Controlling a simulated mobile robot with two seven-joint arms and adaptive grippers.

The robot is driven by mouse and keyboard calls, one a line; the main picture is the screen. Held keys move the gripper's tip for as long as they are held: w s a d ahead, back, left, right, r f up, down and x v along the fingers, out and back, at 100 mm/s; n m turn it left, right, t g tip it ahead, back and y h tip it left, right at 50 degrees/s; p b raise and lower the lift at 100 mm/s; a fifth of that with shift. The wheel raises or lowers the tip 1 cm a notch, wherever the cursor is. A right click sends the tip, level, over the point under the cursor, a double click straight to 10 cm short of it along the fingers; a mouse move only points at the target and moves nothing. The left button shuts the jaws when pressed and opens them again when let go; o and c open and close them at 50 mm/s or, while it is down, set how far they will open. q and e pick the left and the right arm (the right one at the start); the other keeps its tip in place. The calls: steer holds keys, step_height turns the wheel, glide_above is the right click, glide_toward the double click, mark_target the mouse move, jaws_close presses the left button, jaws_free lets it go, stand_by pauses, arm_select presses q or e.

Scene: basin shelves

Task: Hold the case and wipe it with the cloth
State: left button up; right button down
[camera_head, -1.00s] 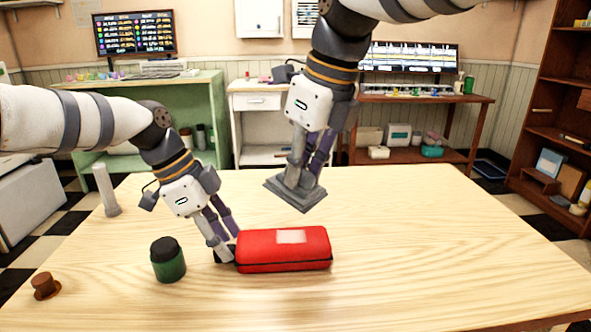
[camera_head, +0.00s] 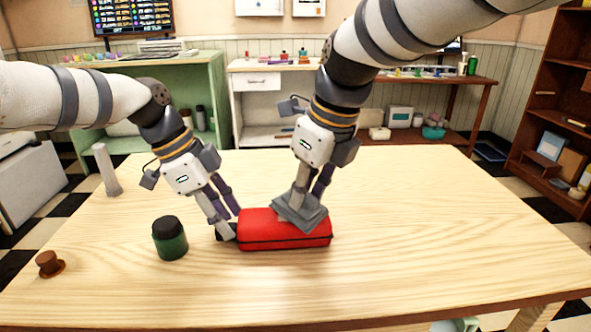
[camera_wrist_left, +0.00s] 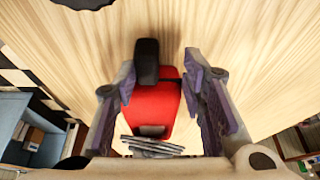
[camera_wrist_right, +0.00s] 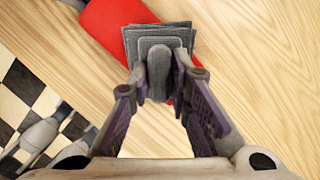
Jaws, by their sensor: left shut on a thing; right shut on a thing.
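The red case (camera_head: 262,232) lies on the wooden table; it also shows in the left wrist view (camera_wrist_left: 160,108) and the right wrist view (camera_wrist_right: 100,28). My left gripper (camera_head: 230,226) is at the case's left end, shut on the black part (camera_wrist_left: 147,62) there. My right gripper (camera_head: 304,198) is shut on the grey folded cloth (camera_head: 300,213), which is on the right part of the case's top. The cloth also shows in the right wrist view (camera_wrist_right: 182,38). It hides the light patch on the case.
A green jar with a dark lid (camera_head: 170,238) stands left of the case. A brown hat-shaped object (camera_head: 49,264) lies at the table's left front, and a pale cylinder (camera_head: 106,169) stands at the back left. The table's right side is clear.

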steer(key=d, duration=0.2)
steer(key=shift+d+f, duration=0.1)
steer(key=shift+d, duration=0.2)
steer(key=shift+a, duration=1.4)
steer(key=shift+d, duration=1.5)
steer(key=shift+a, duration=1.6)
steer(key=shift+d, duration=1.45)
steer(key=shift+a, duration=1.5)
steer(key=shift+r, duration=4.05)
